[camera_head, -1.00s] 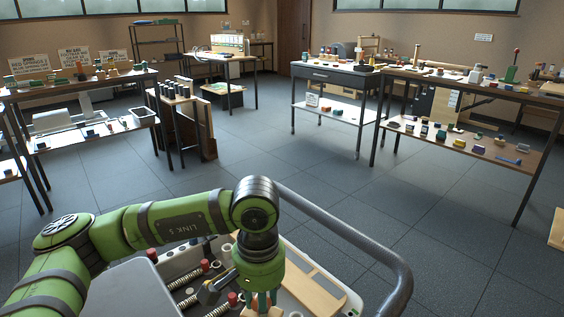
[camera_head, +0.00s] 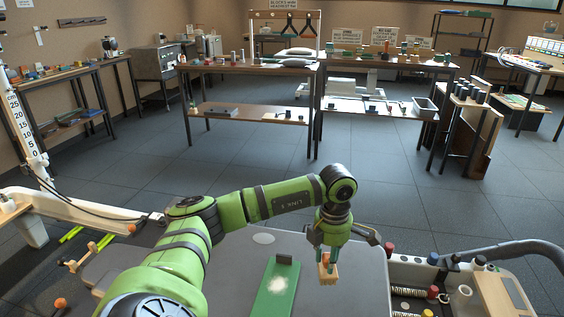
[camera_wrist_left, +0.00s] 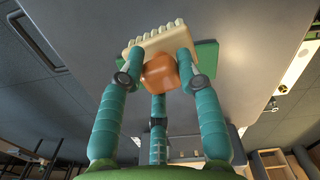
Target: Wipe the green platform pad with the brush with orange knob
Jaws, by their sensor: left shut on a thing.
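My left gripper (camera_head: 328,256) is shut on the orange knob (camera_wrist_left: 160,72) of a brush, its teal fingers around the knob in the left wrist view. The brush (camera_head: 329,275) has a pale wooden block, and a toothed edge shows on it in the left wrist view (camera_wrist_left: 150,38). The gripper holds it to the right of the green platform pad (camera_head: 272,302), apart from it in the head view. The pad lies on a grey deck, with a whitish powdery patch (camera_head: 277,284) on it. Part of the pad shows behind the brush in the left wrist view (camera_wrist_left: 207,56). My right gripper is not in view.
The grey deck (camera_head: 350,296) around the pad is mostly clear. A tray with springs and red knobs (camera_head: 433,292) lies to the right, beside a grey rail (camera_head: 490,250). Work tables stand farther back.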

